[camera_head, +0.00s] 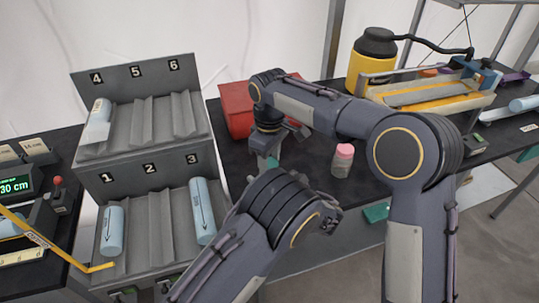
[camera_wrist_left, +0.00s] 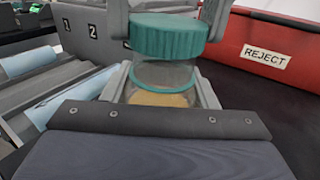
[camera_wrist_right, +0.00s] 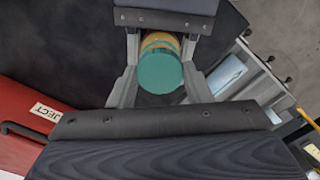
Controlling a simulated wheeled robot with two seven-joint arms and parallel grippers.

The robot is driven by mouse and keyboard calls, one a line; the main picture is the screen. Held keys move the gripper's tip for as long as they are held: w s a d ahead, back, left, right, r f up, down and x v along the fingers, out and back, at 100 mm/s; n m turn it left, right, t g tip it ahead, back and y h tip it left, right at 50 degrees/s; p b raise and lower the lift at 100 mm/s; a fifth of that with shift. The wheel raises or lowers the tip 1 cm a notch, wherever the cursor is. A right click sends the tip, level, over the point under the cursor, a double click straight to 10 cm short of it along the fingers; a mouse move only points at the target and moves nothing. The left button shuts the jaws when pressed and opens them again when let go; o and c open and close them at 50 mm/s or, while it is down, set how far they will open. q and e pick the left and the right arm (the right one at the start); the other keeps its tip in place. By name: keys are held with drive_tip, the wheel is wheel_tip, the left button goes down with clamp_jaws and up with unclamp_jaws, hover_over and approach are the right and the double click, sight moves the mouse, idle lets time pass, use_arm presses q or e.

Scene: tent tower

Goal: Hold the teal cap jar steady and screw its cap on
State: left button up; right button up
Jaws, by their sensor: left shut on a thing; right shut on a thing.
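The teal cap (camera_wrist_left: 168,35) is between the fingers of my right gripper (camera_wrist_right: 160,80), which is shut on it from above. The clear jar (camera_wrist_left: 165,84), with a teal ring and yellowish contents, is between the fingers of my left gripper (camera_wrist_left: 162,92), which is shut on its sides. The cap is directly above the jar and looks lined up with it. A strip of clear glass shows between the cap and the ring; I cannot tell whether the threads are engaged. In the right wrist view the cap (camera_wrist_right: 160,72) covers most of the jar. In the head view my arms mostly hide both.
A red reject bin (camera_head: 236,112) stands close behind the grippers. A grey numbered rack (camera_head: 140,175) with light blue cylinders is to the left. A pink-capped jar (camera_head: 343,160) stands on the dark table to the right. A yellow container (camera_head: 368,65) is at the back.

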drive_tip(key=shift+f, duration=0.75)
idle(0.4)
drive_tip(key=m, duration=0.4)
drive_tip(key=shift+m, duration=0.4)
drive_tip(key=m, duration=0.5)
drive_tip(key=shift+a, duration=0.1)
drive_tip(key=m, duration=1.1)
drive_tip(key=shift+m, duration=0.3)
drive_tip(key=m, duration=1.1)
